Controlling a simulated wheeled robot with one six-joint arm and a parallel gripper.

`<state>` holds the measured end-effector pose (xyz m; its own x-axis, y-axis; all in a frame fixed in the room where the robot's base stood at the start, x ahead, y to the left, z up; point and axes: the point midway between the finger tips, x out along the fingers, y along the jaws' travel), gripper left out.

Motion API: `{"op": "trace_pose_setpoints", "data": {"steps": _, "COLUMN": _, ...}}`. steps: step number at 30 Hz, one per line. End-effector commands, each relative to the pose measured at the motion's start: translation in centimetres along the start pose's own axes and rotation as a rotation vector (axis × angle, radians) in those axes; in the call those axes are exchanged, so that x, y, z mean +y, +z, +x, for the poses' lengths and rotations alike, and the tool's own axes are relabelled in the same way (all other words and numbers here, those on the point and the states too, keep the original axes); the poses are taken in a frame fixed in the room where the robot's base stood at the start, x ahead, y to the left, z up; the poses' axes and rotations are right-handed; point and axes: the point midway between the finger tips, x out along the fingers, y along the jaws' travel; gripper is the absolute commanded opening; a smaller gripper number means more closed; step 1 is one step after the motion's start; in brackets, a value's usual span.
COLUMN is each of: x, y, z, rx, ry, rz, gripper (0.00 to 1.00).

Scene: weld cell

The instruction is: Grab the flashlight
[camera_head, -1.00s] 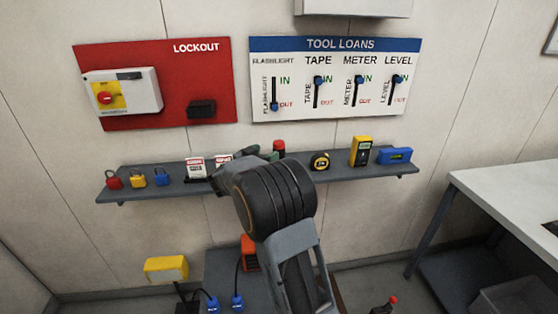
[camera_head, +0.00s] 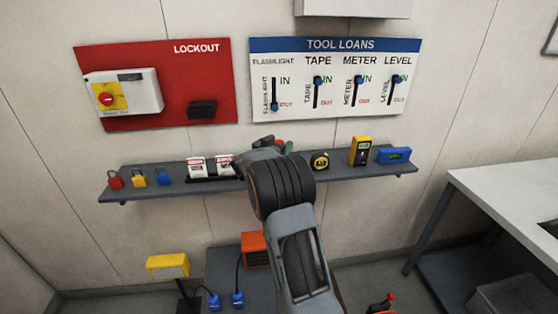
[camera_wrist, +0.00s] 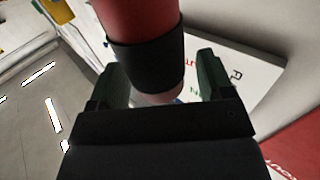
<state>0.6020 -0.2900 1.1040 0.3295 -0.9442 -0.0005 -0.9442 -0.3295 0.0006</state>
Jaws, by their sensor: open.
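The flashlight is a red cylinder with a black band (camera_wrist: 140,22). In the wrist view it stands between the two green fingers of my gripper (camera_wrist: 162,78), with some space showing near the fingers. The fingers are open, and I cannot tell whether either touches it. In the head view only a small red part of the flashlight (camera_head: 280,142) shows above the shelf; my wrist and gripper (camera_head: 284,147) hide the rest.
The wall shelf (camera_head: 340,178) also holds padlocks (camera_head: 138,179), lockout tags (camera_head: 197,168), a tape measure (camera_head: 320,161), a yellow meter (camera_head: 360,151) and a blue level (camera_head: 394,155). The TOOL LOANS board (camera_head: 335,80) hangs above. A white table (camera_head: 510,190) stands right.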

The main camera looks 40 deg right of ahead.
Motion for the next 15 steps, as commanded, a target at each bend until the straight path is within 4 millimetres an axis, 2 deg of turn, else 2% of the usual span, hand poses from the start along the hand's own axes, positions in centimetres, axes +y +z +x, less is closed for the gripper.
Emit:
{"op": "trace_pose_setpoints", "data": {"steps": 4, "x": 0.0, "y": 0.0, "z": -0.02, "rx": 0.0, "ry": 0.0, "rz": 0.0, "gripper": 0.73}}
{"op": "trace_pose_setpoints", "data": {"steps": 15, "x": 0.0, "y": -0.02, "z": -0.05, "rx": 0.0, "ry": 0.0, "rz": 0.001, "gripper": 0.37}}
